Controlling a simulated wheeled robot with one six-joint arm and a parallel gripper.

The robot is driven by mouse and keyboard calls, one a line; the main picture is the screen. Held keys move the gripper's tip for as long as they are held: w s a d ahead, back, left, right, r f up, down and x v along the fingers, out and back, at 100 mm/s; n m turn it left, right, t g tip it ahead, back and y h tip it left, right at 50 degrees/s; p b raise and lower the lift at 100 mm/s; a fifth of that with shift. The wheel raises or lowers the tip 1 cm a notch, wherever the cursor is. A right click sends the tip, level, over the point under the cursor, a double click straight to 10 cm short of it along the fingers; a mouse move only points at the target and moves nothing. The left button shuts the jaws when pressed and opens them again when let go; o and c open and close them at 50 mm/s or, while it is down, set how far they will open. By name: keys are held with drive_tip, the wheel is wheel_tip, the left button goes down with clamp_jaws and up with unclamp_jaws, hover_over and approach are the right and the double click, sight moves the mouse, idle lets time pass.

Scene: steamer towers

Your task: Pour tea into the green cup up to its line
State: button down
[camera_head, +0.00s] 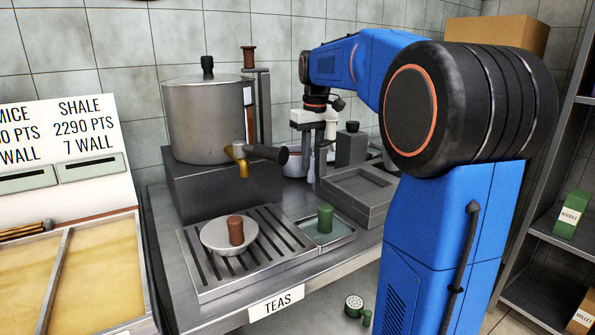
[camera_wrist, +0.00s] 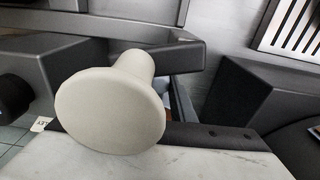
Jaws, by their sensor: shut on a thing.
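The green cup (camera_head: 325,218) looks like a small upright cylinder on a shallow metal tray (camera_head: 345,238), right of the slatted drip tray. A metal urn (camera_head: 205,122) stands on a dark block at the back left, with a brass tap (camera_head: 241,165) and dark handle. My gripper (camera_head: 318,125) is at the back of the counter, right of the urn. It appears shut on a pale knob-shaped thing (camera_wrist: 110,110), whose round end and short stem show in the wrist view. The cup's inside and line are too small to tell.
A brown cylinder (camera_head: 236,230) stands on a pale round dish (camera_head: 216,238) on the slatted tray (camera_head: 196,272). A grey open tray (camera_head: 352,212) lies behind the green cup. A pale bowl (camera_head: 293,163) is near my gripper. Shelves (camera_head: 540,285) stand at right.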

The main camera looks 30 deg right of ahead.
drive_tip(key=shift+r, duration=1.15)
drive_tip(key=c, duration=2.1)
unclamp_jaws()
clamp_jaws()
